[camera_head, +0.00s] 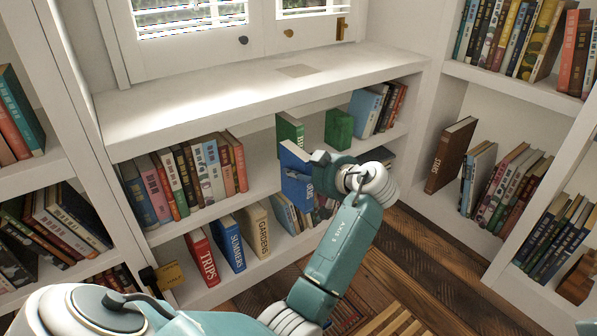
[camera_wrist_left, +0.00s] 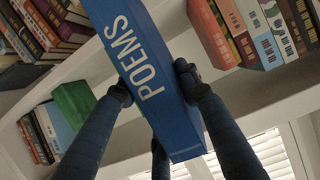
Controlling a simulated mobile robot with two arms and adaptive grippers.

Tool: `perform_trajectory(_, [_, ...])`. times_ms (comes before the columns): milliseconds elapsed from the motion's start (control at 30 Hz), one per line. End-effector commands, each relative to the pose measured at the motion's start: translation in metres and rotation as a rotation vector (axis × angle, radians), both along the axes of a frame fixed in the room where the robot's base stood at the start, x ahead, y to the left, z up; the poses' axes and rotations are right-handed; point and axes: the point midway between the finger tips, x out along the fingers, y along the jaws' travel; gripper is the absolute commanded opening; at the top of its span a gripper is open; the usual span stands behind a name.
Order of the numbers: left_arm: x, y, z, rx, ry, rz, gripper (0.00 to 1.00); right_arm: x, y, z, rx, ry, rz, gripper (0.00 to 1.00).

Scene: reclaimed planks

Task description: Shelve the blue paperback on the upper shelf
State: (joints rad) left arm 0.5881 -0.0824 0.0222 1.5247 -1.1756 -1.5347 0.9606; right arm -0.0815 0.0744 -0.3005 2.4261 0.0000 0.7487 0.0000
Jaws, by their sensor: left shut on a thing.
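The blue paperback (camera_head: 296,178), with POEMS on its spine in the left wrist view (camera_wrist_left: 140,60), is held upright in front of the upper shelf (camera_head: 260,188). My left gripper (camera_head: 318,172) is shut on it. In the left wrist view my left gripper (camera_wrist_left: 157,88) has dark fingers on both sides of the book. In the head view the wrist hides part of the book and the shelf behind it. Whether the book touches the shelf board, I cannot tell. My right gripper is not in view.
On the upper shelf, a row of books (camera_head: 195,170) stands left of the held book. A green book (camera_head: 290,132) is just behind it, and another green book (camera_head: 338,128) is to the right. Below stand TRIPS (camera_head: 202,257), SUMMERS (camera_head: 230,243) and GARDENS (camera_head: 258,230).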

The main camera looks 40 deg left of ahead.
Motion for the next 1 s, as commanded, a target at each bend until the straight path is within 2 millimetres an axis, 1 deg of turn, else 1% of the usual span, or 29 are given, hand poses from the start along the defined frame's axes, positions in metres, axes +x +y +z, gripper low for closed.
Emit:
perform_trajectory(233, [0.0,0.0,0.005,0.006,0.0,0.001,0.0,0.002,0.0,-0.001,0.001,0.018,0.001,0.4])
perform_trajectory(367, [0.003,0.009,0.003,0.007,-0.001,0.002,0.0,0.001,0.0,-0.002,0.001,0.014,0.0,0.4])
perform_trajectory(1000, [0.02,0.07,0.002,0.007,-0.001,0.002,0.0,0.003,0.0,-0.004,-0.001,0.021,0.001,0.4])
